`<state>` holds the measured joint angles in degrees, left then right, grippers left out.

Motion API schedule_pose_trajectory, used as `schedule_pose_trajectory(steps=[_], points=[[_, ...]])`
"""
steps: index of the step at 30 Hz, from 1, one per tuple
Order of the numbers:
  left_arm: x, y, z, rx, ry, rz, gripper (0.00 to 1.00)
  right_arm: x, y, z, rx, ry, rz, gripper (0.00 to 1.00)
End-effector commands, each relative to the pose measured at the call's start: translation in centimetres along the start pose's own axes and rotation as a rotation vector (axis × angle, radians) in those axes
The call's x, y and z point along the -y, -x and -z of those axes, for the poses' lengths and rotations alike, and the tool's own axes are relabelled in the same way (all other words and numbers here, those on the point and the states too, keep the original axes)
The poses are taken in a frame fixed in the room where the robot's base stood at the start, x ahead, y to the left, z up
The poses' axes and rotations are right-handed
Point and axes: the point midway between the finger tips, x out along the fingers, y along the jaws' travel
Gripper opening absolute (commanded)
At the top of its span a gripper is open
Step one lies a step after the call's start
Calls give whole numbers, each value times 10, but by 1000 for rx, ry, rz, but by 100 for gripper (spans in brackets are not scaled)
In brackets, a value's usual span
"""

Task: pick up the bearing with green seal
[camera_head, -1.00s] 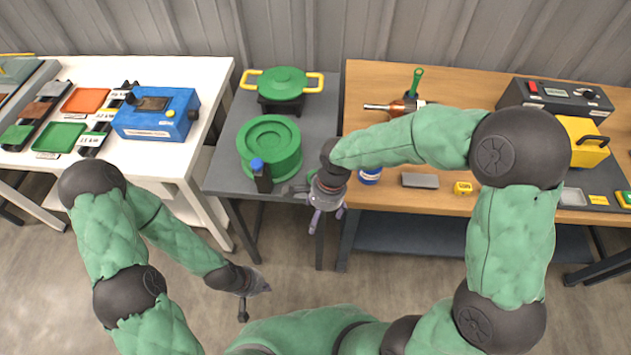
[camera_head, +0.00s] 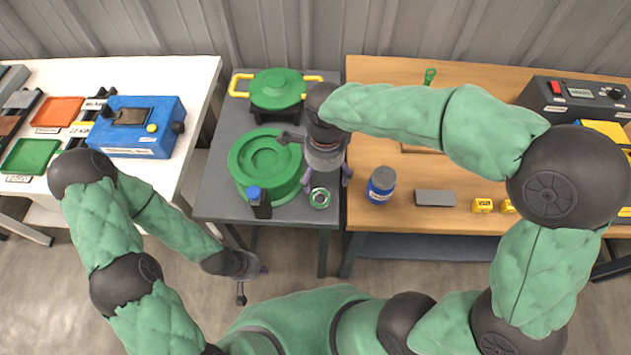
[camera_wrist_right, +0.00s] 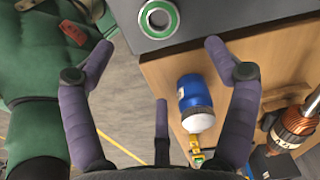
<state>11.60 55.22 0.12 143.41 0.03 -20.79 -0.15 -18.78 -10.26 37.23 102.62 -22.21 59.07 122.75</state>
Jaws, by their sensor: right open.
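The bearing with green seal (camera_head: 320,198) lies flat on the grey table near its front edge, right of the dark bottle with a blue cap. It also shows in the right wrist view as a metal ring with a green seal (camera_wrist_right: 158,18), near the top, beyond the fingertips. My right gripper (camera_head: 326,182) is open and empty above the grey table, close to the bearing. Its spread purple fingers show in the right wrist view (camera_wrist_right: 160,62). My left gripper (camera_head: 250,275) hangs over the floor in front of the white table, apart from the bearing; its jaw state is unclear.
The grey table (camera_head: 222,190) also holds a round green fixture (camera_head: 268,165), a green pot-like part (camera_head: 277,88) and the blue-capped bottle (camera_head: 259,203). On the wooden table stand a blue jar (camera_head: 381,185), a grey block (camera_head: 435,197) and yellow blocks (camera_head: 482,205).

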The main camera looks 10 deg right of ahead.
Motion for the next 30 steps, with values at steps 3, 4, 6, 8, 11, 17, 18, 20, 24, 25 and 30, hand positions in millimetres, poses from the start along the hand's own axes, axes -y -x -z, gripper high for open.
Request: schedule_pose_trajectory(steps=[3,4,6,8,11,17,18,20,24,25,30], points=[[1,-2,0,1,0,0,0,0,-6,0,-1,-1,-1,87],[1,-4,0,1,0,0,0,-1,-8,0,-2,-1,-2,87],[2,-7,0,2,0,0,0,-1,-17,0,-2,-1,-3,87],[4,-10,-1,2,0,0,0,0,-26,0,-1,-1,-2,87],[6,-16,0,2,0,0,0,-1,-42,0,-2,0,-3,87],[8,-21,0,1,0,0,0,0,-58,0,-1,0,-1,87],[8,-22,0,1,0,0,0,0,-60,0,0,0,-1,87],[9,-24,0,1,0,0,0,-1,-64,-1,-1,0,-1,87],[12,-34,1,1,0,0,0,-2,-82,-2,-1,0,-3,87],[13,-37,1,1,0,0,0,-2,-86,-3,-1,0,-3,87],[16,-46,1,1,0,0,0,-1,-107,-3,-2,0,-2,87]])
